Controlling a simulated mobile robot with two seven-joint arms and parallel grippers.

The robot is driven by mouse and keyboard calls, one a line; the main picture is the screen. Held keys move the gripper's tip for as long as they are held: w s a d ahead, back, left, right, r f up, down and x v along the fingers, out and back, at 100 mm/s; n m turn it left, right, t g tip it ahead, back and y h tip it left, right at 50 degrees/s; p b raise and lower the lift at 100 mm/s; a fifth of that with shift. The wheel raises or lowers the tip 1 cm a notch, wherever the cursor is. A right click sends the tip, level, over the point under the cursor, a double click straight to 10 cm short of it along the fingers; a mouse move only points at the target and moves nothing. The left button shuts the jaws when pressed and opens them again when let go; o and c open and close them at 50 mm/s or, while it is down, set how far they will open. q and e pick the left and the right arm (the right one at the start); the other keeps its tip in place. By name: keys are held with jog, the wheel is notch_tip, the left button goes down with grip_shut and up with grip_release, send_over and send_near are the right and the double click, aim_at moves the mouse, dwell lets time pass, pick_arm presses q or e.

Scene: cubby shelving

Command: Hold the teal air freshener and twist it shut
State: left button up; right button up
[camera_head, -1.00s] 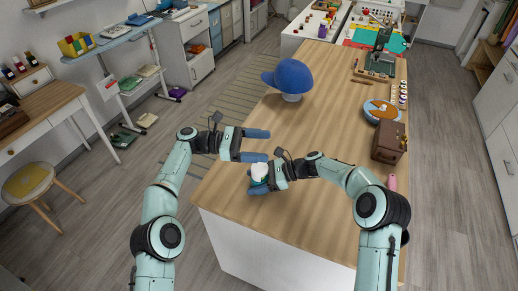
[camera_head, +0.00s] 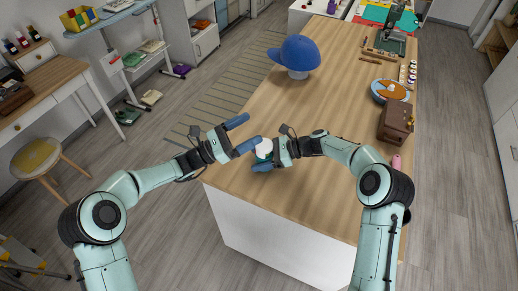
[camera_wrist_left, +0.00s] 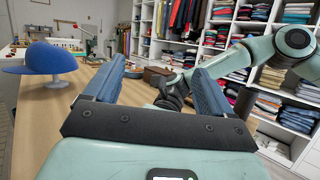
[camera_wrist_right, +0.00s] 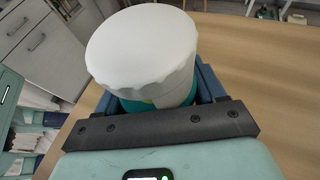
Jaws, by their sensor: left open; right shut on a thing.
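The air freshener (camera_head: 264,149) has a white, ridged top and a teal lower body. It stands near the front left edge of the wooden table, and it fills the middle of the right wrist view (camera_wrist_right: 146,50). My right gripper (camera_head: 266,160) is shut on its teal lower part, with the white top above the fingers. My left gripper (camera_head: 242,134) is open and empty, just left of and above the white top in the head view. Its blue fingers also show spread apart in the left wrist view (camera_wrist_left: 155,85), with nothing between them.
A blue cap on a white stand (camera_head: 296,54) is farther back on the table (camera_head: 300,200). The table's middle is clear.

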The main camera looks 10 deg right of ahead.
aim_at(258, 150)
pick_arm(q)
jog(key=s+a+f+n+t+y, duration=0.5)
jog(key=s+a+f+t+y, duration=0.15)
jog(key=f, duration=0.25)
jog(key=shift+g, duration=0.45)
jog(key=x, duration=1.2)
jog(key=shift+s+d+f, duration=0.25)
jog(key=shift+s, duration=0.05)
jog(key=c, duration=1.1)
